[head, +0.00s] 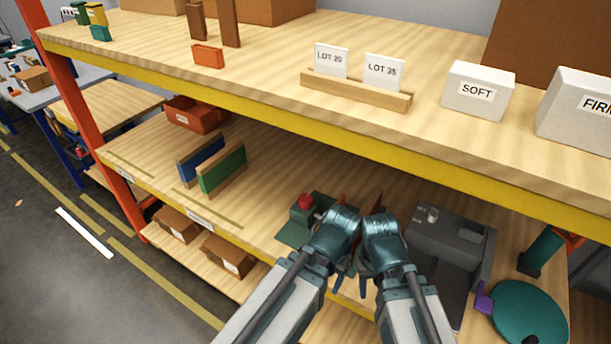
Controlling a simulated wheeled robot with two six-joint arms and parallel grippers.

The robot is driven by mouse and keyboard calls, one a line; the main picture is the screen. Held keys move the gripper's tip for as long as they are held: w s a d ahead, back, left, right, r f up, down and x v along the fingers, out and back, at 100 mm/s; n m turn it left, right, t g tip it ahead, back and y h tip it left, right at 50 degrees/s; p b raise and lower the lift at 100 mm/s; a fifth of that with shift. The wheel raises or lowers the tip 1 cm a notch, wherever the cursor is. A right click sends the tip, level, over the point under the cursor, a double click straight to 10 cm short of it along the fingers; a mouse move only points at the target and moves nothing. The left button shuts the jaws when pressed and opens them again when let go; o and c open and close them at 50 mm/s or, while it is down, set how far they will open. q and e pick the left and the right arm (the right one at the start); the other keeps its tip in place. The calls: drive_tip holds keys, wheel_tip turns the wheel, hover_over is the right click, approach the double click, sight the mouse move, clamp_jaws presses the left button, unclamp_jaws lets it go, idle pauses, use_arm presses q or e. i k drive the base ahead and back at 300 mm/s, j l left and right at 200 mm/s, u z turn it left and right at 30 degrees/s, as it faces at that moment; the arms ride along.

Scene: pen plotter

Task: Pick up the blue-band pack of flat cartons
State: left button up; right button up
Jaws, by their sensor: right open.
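The blue-band pack of flat cartons (203,158) stands on edge on the middle shelf, left of centre. It shows a broad blue face with brown carton edges. A similar green-band pack (224,170) stands just in front of it to the right and hides part of it. My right gripper (366,272) is open at the lower centre, well to the right of both packs and apart from them. My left gripper (341,272) is close beside it; its jaws are too obscured to read. Neither gripper touches the blue-band pack.
The upper shelf with its yellow edge (275,118) overhangs the middle shelf. An orange bin (195,114) sits behind the packs. A device with a red button (305,202) lies to their right. A grey machine (450,240) and teal disc (530,311) are farther right.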

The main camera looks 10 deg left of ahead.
sight(186, 162)
drive_tip(key=u, duration=1.25)
drive_tip(key=z, duration=0.3)
drive_tip(key=j+z, duration=0.35)
drive_tip(key=i+j+z, duration=0.1)
drive_tip(key=j+z, duration=0.35)
drive_tip(key=j, duration=0.75)
drive_tip(key=j+z, duration=0.1)
drive_tip(key=j, duration=0.7)
drive_tip(key=i+l, duration=0.2)
drive_tip(key=i, duration=0.2)
